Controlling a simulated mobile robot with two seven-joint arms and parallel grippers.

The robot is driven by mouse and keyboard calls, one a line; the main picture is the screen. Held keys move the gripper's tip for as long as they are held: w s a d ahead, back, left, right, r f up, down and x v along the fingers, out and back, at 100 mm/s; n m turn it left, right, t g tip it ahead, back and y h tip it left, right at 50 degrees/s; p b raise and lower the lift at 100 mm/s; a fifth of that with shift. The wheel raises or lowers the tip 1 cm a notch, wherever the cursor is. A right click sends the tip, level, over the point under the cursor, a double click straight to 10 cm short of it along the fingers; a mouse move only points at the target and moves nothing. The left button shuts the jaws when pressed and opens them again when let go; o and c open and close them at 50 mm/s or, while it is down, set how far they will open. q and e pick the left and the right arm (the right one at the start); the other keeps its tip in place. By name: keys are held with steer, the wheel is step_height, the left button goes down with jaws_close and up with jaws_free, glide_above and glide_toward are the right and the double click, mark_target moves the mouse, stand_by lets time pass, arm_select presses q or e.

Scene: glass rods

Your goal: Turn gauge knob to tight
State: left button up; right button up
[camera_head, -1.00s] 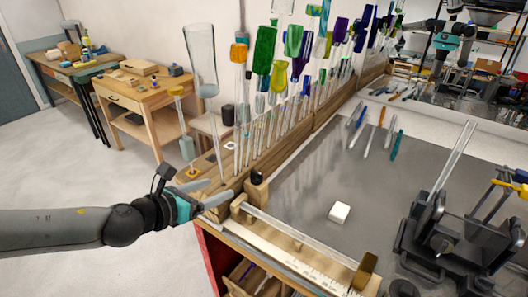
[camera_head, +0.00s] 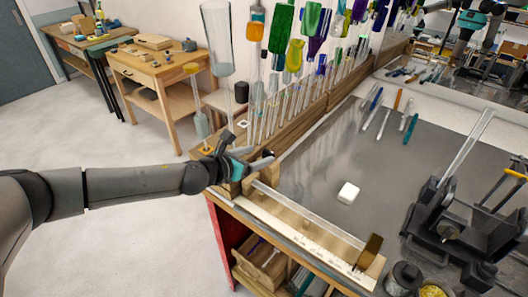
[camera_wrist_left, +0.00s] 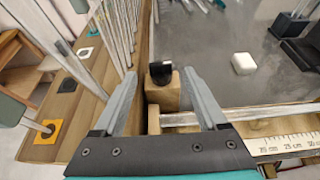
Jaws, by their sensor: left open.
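The gauge (camera_head: 285,222) is a wooden rail with a printed scale along the front bench edge, and a clear glass rod (camera_head: 312,215) lies along it. Its scale also shows in the left wrist view (camera_wrist_left: 288,144). The black gauge knob (camera_wrist_left: 160,74) sits on a wooden post (camera_wrist_left: 162,95) at the rail's left end. My left gripper (camera_head: 251,148) is open at that end. In the left wrist view its fingers (camera_wrist_left: 159,72) are either side of the post and knob, apart from both. My right gripper is not in view.
A wooden rack (camera_head: 300,118) of upright glass rods and coloured glass stands close beside my left gripper. A white block (camera_head: 348,192) lies on the grey mat (camera_head: 318,172). A black fixture (camera_head: 455,225) stands at right. Several pens or tools lie at the back.

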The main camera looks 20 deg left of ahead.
mark_target(267, 152)
arm_select(q)
steer(key=shift+x, duration=2)
steer(key=shift+c, duration=0.4)
jaws_close()
